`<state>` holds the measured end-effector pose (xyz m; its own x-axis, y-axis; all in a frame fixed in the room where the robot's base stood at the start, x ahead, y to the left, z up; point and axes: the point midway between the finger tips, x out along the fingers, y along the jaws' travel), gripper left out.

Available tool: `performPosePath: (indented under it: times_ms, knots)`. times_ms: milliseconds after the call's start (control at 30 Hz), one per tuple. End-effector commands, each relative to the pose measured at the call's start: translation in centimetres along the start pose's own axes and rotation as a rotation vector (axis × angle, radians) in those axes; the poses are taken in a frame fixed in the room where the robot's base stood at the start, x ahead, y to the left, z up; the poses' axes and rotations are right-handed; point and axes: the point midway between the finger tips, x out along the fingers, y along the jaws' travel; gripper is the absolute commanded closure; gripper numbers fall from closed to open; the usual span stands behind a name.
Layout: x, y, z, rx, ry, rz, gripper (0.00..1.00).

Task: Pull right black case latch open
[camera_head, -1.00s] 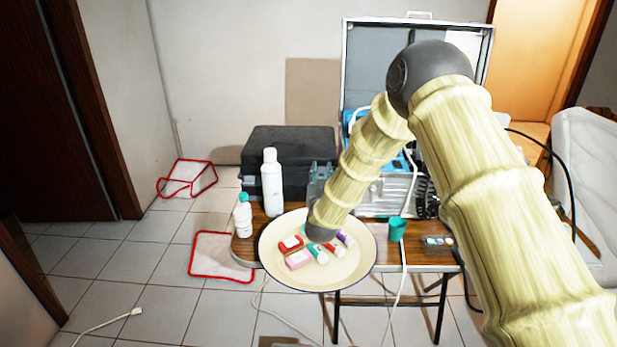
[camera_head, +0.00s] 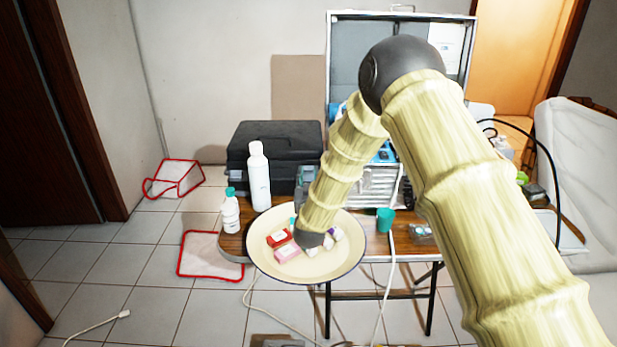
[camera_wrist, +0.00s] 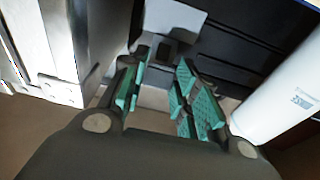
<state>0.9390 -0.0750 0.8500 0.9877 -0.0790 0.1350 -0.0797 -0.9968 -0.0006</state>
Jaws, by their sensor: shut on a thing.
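The black case (camera_head: 275,146) stands lid down at the back left of the wooden table. It also shows in the wrist view (camera_wrist: 262,45), upper right. My gripper (camera_wrist: 162,68) has teal pads and is shut on the right black case latch (camera_wrist: 164,46), a small dark grey piece at the case's front. In the camera_head view my gripper (camera_head: 306,180) is at the case's front right corner, partly hidden by my forearm. The latch cannot be made out there.
A white bottle (camera_head: 259,178) stands close in front of the case, right beside my gripper in the wrist view (camera_wrist: 290,92). The open metal case (camera_head: 378,188) is on the other side. A round tray (camera_head: 268,262) with small boxes lies below my forearm.

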Motion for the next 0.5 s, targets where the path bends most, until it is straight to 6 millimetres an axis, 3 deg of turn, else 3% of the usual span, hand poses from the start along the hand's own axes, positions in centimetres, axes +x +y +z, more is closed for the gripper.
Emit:
performPosePath:
  times_ms: [200,233,300,333,500]
  knots:
    - [-0.26,0.03,0.66,-0.002,-0.012,-0.001,1.00]
    - [-0.26,0.03,0.65,-0.002,-0.012,-0.001,0.65]
    - [-0.22,0.03,0.57,-0.002,-0.010,0.000,0.52]
    - [-0.20,0.03,0.51,-0.001,-0.009,0.000,0.48]
    - [-0.10,0.01,0.28,-0.001,-0.005,0.000,0.48]
